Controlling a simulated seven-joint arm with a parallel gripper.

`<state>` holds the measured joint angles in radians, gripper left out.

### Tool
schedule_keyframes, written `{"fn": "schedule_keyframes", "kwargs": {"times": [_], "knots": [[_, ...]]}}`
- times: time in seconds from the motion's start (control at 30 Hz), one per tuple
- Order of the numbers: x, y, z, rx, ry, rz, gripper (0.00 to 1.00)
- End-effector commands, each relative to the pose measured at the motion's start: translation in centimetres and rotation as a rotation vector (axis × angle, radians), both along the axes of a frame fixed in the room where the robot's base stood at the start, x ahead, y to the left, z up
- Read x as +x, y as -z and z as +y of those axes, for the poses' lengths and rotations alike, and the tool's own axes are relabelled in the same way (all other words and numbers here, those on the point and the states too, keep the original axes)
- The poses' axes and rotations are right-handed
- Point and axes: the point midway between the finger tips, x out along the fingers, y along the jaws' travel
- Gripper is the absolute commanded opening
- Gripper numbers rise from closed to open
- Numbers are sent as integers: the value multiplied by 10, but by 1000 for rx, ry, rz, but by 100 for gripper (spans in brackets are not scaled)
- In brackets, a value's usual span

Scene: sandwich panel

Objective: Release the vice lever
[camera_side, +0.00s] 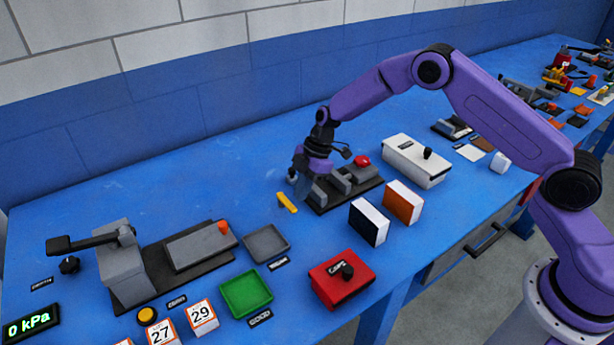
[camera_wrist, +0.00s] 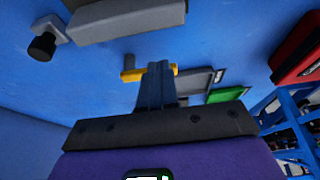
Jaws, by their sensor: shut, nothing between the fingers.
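The vice (camera_side: 345,190) is a dark base with grey blocks at mid-table in the side view. A red knob (camera_side: 361,160) stands at its right back end. A yellow bar (camera_side: 287,203) shows by its left end; I cannot tell whether this is the vice lever. My gripper (camera_side: 294,177) is low over the vice's left end, close to the yellow bar. In the wrist view my fingers (camera_wrist: 157,72) are shut and empty, with the yellow bar (camera_wrist: 133,75) showing behind and beside their tips. I cannot tell whether they touch it. My wrist hides part of the vice.
A grey tray (camera_side: 266,228), green tray (camera_side: 247,273) and red box (camera_side: 342,278) lie left and in front. White and orange blocks (camera_side: 403,202) stand in front of the vice, a pale box (camera_side: 416,160) to its right. A grey press (camera_side: 122,265) stands far left.

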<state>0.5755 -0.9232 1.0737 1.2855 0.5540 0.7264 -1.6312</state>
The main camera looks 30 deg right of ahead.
Motion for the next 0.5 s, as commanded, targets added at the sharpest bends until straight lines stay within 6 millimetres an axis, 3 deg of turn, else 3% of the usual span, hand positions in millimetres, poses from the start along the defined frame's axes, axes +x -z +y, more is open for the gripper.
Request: {"fn": "schedule_keyframes", "kwargs": {"times": [0.13,0.5], "knots": [[0,9,4,-1,-1,0,0],[0,10,4,0,-1,-1,0]]}}
